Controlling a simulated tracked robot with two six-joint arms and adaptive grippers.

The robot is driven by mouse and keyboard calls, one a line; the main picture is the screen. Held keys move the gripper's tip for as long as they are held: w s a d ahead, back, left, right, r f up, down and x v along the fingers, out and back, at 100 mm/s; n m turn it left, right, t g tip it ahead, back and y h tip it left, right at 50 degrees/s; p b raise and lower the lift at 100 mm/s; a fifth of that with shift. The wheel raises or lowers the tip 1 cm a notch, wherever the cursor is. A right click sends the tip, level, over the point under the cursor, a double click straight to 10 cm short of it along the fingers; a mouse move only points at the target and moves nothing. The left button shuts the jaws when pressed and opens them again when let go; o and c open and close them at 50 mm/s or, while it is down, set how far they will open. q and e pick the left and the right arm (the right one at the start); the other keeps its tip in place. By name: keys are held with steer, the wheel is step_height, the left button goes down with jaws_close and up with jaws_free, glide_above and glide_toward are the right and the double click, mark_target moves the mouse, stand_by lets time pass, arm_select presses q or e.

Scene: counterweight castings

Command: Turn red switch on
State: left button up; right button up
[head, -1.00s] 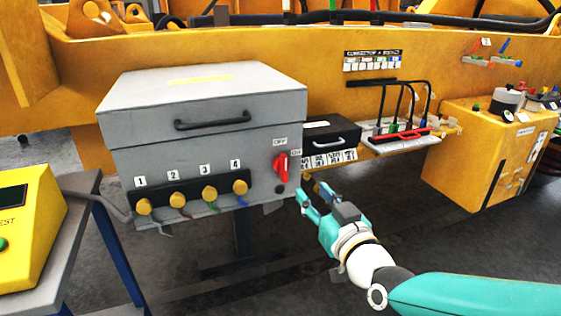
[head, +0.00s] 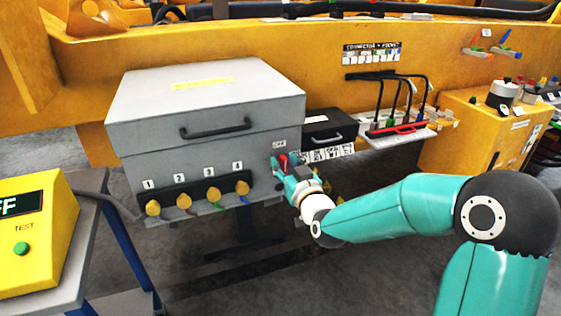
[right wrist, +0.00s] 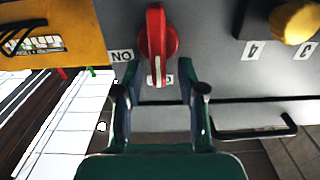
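The red switch (head: 283,160) is on the front right of the grey box (head: 215,150), below its OFF label; it also shows in the right wrist view (right wrist: 156,35). The white mark on its handle points at a partly hidden label, on the side where OFF is; the ON label (right wrist: 121,56) is beside it. My right gripper (head: 281,168) is at the switch. In the right wrist view its two fingers (right wrist: 156,88) are open, apart on either side of the handle's line, with the handle just beyond the tips. I cannot tell whether they touch it. My left gripper is out of view.
Yellow plugs (head: 198,195) numbered 1 to 4 are left of the switch. A black box (head: 328,131) and a shelf with a red-handled rack (head: 397,129) are to its right. A yellow tester (head: 35,235) with a green button stands at the left; its display ends in "FF".

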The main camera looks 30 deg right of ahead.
steer(key=shift+w, duration=0.25)
